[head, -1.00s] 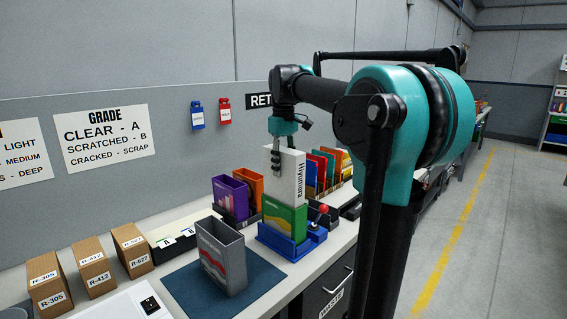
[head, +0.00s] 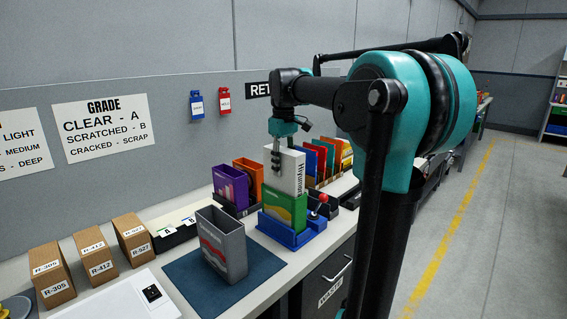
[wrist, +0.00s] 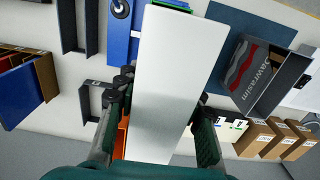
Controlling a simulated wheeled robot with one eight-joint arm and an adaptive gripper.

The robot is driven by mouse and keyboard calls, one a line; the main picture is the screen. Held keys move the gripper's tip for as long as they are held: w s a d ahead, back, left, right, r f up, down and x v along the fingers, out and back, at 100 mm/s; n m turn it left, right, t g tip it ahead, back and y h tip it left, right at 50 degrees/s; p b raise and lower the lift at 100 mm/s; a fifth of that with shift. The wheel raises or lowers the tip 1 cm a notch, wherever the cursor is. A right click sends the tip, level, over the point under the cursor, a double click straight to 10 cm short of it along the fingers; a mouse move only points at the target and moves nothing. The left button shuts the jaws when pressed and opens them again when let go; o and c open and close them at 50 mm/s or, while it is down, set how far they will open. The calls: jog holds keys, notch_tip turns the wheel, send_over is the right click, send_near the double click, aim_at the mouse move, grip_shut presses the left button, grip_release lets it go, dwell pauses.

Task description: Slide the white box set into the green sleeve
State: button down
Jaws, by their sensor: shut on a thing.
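The white box (head: 287,170) stands upright, with dark lettering on its narrow side, in the head view. My gripper (head: 276,160) is shut on its upper part from above. The green sleeve (head: 285,209) stands upright in a blue holder (head: 272,230) directly below. The box's lower end meets the sleeve's top opening and appears partly inside it; how deep is hidden. In the wrist view the white box (wrist: 178,75) fills the middle between my fingers (wrist: 163,95), and only a sliver of green shows beyond it.
A grey open sleeve (head: 222,243) stands on a dark blue mat (head: 180,270) to the left. Purple (head: 230,185) and orange (head: 248,172) boxes stand close behind the holder. A red-knobbed lever (head: 322,200) is at its right. Cardboard boxes (head: 97,258) line the left.

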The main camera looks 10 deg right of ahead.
aim_at(284, 180)
jog(key=shift+f, duration=2.6)
jog(key=c, duration=0.9)
grip_release()
jog(key=shift+o, duration=0.7)
jog(key=shift+o, duration=1.4)
jog(key=shift+r, duration=4)
jog(key=shift+s, duration=0.1)
